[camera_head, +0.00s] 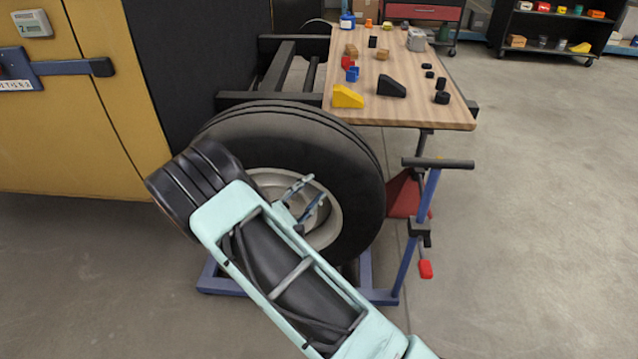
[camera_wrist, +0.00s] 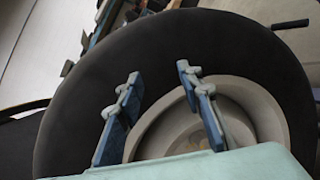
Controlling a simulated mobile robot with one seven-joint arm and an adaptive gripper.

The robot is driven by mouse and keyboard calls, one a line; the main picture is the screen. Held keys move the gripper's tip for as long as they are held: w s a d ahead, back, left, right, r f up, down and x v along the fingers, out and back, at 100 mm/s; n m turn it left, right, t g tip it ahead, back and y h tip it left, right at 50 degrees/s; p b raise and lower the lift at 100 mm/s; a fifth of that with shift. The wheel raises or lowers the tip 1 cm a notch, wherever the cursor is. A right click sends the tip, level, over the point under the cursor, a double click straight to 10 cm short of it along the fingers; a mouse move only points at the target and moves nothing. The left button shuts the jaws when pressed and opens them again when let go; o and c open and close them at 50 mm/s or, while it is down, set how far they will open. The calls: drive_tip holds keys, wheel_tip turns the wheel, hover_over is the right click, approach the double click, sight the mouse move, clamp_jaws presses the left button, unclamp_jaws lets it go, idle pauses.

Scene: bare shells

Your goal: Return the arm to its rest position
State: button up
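My gripper (camera_head: 306,197) shows in the head view at the end of my pale green arm, in front of the wheel's pale hub. In the wrist view my gripper (camera_wrist: 158,85) has its two blue fingers apart, with nothing between them but the wheel behind. The large black-tyred wheel (camera_head: 285,127) stands upright beside the wooden table. It fills most of the wrist view (camera_wrist: 85,95). My arm reaches up from the bottom of the head view and hides the lower left of the wheel.
A wooden table (camera_head: 425,107) holds a yellow wedge (camera_head: 347,97), a black wedge (camera_head: 391,86) and several small blocks. A blue stand (camera_head: 408,262) with a black handle is right of the wheel. A yellow cabinet (camera_head: 70,140) is at left. The floor at right is clear.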

drive_tip(key=shift+d+r+m+h, duration=0.3)
drive_tip(key=shift+d+r, duration=0.15)
drive_tip(key=shift+r, duration=0.1)
